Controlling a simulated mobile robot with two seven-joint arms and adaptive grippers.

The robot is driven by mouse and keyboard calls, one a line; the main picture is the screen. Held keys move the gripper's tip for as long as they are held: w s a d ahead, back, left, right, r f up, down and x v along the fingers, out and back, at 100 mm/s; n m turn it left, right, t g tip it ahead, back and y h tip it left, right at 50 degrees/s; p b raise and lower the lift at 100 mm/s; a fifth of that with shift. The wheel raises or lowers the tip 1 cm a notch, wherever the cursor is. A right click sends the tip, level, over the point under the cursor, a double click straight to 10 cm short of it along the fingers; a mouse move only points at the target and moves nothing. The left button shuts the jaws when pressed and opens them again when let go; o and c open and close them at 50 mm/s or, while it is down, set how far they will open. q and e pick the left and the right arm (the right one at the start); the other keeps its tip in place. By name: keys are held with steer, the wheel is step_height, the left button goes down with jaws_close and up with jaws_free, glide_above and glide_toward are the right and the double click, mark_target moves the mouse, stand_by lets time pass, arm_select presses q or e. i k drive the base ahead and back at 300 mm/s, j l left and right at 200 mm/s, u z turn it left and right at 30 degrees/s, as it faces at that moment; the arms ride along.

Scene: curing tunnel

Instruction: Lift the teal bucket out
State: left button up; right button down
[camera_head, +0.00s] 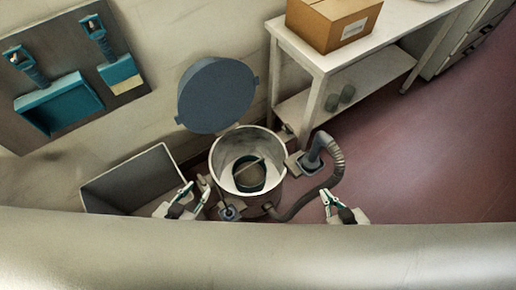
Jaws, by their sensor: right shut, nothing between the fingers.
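The teal bucket (249,180) stands inside a round pale vessel (219,158). Its dark opening faces up, and a thin light bar, perhaps its handle, crosses the top. The vessel's wall hides most of its outside. My left gripper (196,188) is left of the vessel, outside it, with its fingers apart and nothing seen between them. Neither gripper touches the bucket.
The vessel's grey-blue round lid (217,95) stands open behind it. A ribbed hose (331,170) curves along its right side. A grey open bin (128,177) is at left. A white table (345,58) carries a cardboard box (333,22). The reddish floor (430,150) at right is clear.

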mark_target(249, 173)
steer(key=k+l+u, duration=0.25)
steer(key=u, duration=1)
steer(key=k+l, duration=0.2)
steer(key=k, duration=0.2)
steer(key=k+l, duration=0.2)
steer(key=k, duration=0.15)
